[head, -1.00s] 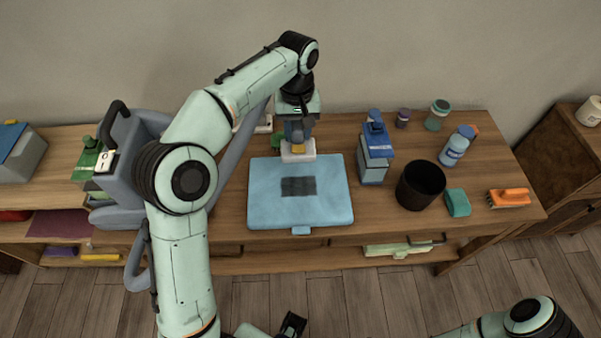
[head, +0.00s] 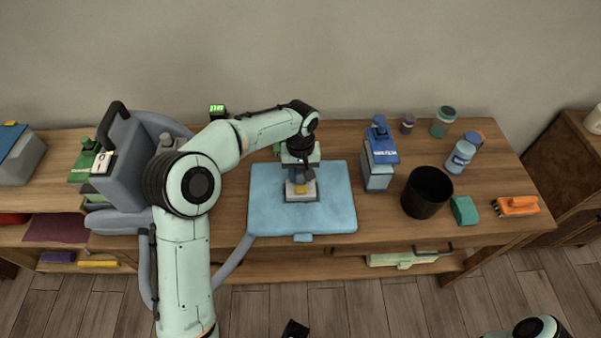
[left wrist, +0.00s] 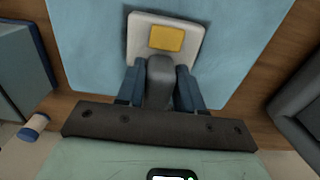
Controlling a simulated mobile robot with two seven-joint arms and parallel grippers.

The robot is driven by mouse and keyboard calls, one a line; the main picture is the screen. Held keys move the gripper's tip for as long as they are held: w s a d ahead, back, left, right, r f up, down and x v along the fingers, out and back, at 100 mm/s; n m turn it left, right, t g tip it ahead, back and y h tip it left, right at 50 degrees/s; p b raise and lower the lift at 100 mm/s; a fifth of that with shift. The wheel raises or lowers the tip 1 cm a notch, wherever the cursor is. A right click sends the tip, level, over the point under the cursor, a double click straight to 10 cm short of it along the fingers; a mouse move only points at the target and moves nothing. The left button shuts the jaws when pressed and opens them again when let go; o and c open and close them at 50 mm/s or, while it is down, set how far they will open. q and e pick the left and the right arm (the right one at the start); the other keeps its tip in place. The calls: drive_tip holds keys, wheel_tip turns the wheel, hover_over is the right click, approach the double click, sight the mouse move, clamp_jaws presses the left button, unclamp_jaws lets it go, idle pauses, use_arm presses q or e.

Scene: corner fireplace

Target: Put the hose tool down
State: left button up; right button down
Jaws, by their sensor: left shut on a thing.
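My left gripper (head: 301,172) is shut on the hose tool (head: 304,190), which has a pale flat head with a yellow patch. The tool is over the middle of the blue cushion (head: 335,205); I cannot tell whether it touches it. The left wrist view shows the tool's head (left wrist: 140,38) beyond the fingers (left wrist: 160,88), with its grey neck between them. The grey machine (head: 122,160) stands at the table's left, and its grey hose (head: 232,262) loops in front of the table. A dark end piece at the bottom edge may be my right gripper (head: 295,329); its jaws are not clear.
Right of the cushion stand a blue-topped box (head: 378,172), a black bin (head: 427,190), a white-blue bottle (head: 462,154), a green sponge (head: 464,210) and an orange brush (head: 516,206).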

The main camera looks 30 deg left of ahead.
use_arm(q)
drive_tip(key=shift+r, duration=0.1)
drive_tip(key=o, duration=0.9)
drive_tip(key=shift+f, duration=0.2)
drive_tip(key=shift+o, duration=0.2)
drive_tip(key=shift+r, duration=0.3)
wheel_tip(320, 180, up, 12)
drive_tip(key=p, duration=0.1)
drive_tip(key=shift+p, duration=0.4)
drive_tip(key=shift+f, duration=0.1)
